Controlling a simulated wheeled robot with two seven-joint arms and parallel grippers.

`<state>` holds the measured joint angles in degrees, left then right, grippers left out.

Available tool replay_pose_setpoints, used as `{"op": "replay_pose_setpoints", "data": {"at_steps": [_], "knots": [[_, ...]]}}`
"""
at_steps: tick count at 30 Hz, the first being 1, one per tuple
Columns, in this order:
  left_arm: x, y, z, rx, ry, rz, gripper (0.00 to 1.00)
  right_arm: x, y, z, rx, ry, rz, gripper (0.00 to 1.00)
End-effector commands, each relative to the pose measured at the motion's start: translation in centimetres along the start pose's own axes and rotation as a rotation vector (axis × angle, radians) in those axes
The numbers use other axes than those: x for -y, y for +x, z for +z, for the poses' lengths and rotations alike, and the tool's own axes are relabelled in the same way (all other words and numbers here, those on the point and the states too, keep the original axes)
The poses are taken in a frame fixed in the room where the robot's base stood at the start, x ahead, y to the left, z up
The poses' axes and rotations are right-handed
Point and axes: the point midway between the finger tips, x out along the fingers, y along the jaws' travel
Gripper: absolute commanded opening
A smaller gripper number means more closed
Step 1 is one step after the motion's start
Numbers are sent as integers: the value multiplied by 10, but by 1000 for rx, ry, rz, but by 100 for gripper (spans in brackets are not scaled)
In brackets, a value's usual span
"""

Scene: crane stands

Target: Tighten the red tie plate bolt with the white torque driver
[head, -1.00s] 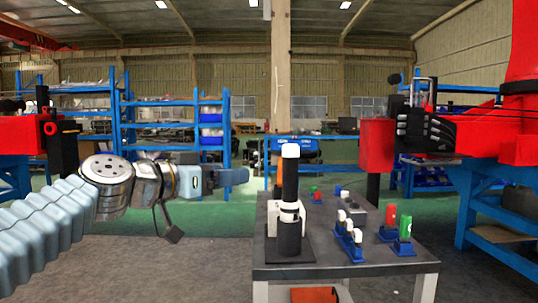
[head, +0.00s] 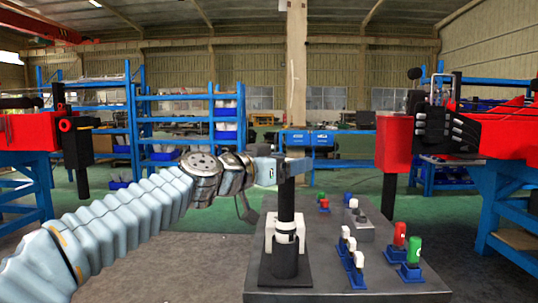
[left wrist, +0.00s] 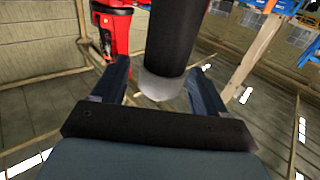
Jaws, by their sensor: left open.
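A tall black tool with a white end, which I take to be the white torque driver (head: 286,204), stands upright in a black stand with white blocks (head: 283,281). My left gripper (head: 294,166) is at its top end and hides the white cap in the head view. In the left wrist view the driver's dark shaft (left wrist: 172,38) and white cap (left wrist: 163,86) lie between the spread fingers of my left gripper (left wrist: 160,88), with gaps on both sides. A red cylinder (head: 399,234) stands in a blue holder on the table; I cannot tell which part is the tie plate bolt.
The grey table (head: 330,278) also bears a green cylinder (head: 414,250), several white-topped pieces in blue holders (head: 351,258) and small red, green and blue pieces farther back. Red crane parts on blue stands flank it left (head: 30,133) and right (head: 395,143).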

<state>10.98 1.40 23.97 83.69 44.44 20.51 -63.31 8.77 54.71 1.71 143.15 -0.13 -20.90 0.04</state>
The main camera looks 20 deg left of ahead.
Motion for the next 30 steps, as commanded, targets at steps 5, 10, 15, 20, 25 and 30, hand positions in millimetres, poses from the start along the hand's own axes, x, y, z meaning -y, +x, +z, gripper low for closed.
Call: {"op": "replay_pose_setpoints", "data": {"at_steps": [5,10,15,20,25,30], "knots": [[-1,14,-1,0,-1,1,73,3,-8,0,0,0,0,43],[-1,17,0,-1,0,0,73,3,-8,0,0,0,0,43],[0,16,0,-1,0,0,67,3,-7,0,0,0,0,43],[0,16,0,0,0,0,42,3,-7,0,0,0,0,43],[0,16,0,0,0,0,16,3,-7,0,0,0,0,43],[0,16,0,0,0,0,0,3,-7,0,1,0,0,43]]}}
